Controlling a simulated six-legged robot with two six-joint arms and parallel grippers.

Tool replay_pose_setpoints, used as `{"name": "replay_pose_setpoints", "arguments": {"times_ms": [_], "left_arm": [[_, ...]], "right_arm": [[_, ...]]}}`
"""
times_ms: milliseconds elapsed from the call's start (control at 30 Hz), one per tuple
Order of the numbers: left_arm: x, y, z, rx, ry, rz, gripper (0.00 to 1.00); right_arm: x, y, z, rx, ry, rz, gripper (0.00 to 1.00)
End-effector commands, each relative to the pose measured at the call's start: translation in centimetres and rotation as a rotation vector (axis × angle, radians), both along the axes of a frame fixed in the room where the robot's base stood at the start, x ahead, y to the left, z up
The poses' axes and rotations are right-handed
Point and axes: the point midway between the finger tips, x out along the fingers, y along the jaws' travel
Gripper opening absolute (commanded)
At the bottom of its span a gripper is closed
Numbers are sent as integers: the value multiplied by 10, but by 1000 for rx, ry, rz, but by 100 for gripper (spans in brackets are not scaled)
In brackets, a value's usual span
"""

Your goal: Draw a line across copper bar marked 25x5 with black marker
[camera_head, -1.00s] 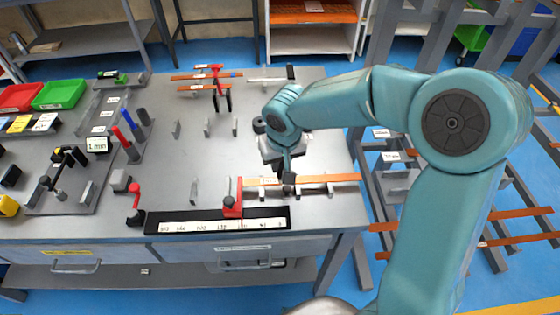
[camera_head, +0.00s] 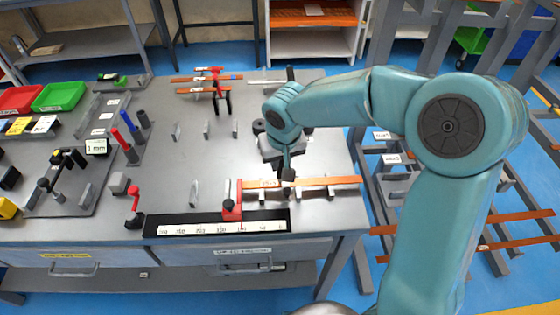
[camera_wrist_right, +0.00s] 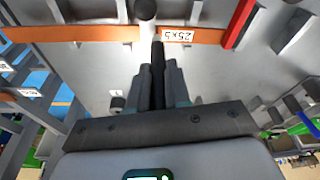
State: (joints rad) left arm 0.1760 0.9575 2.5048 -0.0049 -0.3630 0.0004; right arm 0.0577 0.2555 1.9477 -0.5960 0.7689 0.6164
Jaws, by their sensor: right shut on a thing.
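The copper bar (camera_head: 330,182) lies left to right near the front right of the bench; its "25x5" label shows in the right wrist view (camera_wrist_right: 178,36). My right gripper (camera_head: 287,165) is over the bar, pointing down. In the right wrist view its two grey fingers (camera_wrist_right: 164,88) are shut on the black marker (camera_wrist_right: 158,65), whose far end overlaps the bar's edge just left of the label. I cannot tell whether the tip touches the bar. No line can be made out on it. My left gripper is not in view.
A red stop (camera_head: 232,205) stands at the bar's left end, beside a black ruler strip (camera_head: 215,222) along the bench front. Small upright posts (camera_head: 206,130) stand mid-bench. Other copper bars (camera_head: 205,88) lie at the back. Red and blue markers (camera_head: 125,143) stand at left.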

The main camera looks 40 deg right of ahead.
Motion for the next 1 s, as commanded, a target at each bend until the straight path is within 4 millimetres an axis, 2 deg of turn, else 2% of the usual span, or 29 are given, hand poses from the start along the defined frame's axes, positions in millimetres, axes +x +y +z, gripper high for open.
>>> {"name": "replay_pose_setpoints", "arguments": {"times_ms": [1000], "left_arm": [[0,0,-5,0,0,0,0]], "right_arm": [[7,-5,0,0,1,0,0]]}}
